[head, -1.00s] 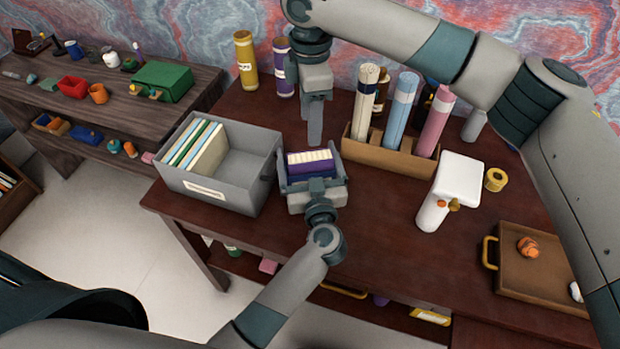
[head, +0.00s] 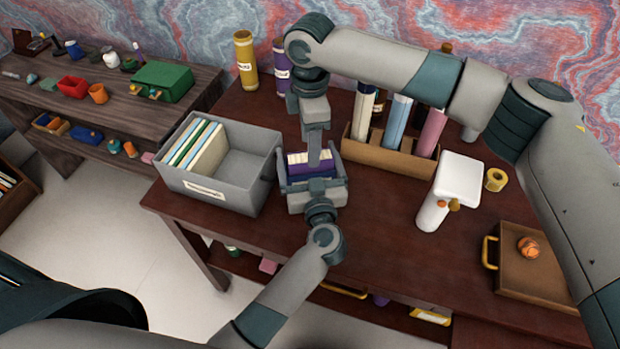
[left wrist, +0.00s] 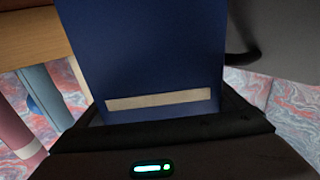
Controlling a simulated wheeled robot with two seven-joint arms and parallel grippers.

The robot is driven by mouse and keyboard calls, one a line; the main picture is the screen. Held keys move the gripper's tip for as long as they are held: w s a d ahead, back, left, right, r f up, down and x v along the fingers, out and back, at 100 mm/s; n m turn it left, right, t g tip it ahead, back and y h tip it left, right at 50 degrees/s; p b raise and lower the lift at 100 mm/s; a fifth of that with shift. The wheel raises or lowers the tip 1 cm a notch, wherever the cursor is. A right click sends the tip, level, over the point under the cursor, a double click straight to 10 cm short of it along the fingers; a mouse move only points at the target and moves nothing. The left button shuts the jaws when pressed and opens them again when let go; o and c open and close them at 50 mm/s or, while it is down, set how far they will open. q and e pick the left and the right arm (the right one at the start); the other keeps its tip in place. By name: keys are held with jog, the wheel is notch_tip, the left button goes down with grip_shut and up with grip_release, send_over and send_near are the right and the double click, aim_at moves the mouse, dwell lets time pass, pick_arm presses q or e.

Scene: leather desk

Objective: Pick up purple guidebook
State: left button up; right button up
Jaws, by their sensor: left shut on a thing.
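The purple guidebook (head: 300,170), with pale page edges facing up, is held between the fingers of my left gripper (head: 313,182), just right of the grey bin. In the left wrist view its cover (left wrist: 145,55) looks dark blue with a pale strip, and it stands between the jaws. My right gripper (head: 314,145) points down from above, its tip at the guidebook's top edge. Its fingers are seen edge-on, so their gap is hidden, and I cannot tell whether they touch the book.
A grey bin (head: 245,195) holding several thin books stands at the left. A wooden holder (head: 385,155) with rolled tubes is behind to the right. A white dispenser-like object (head: 456,180), a yellow tape roll (head: 496,179) and a brown tray (head: 535,285) sit farther right.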

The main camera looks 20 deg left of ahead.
jog(key=shift+f, duration=1.75)
grip_shut()
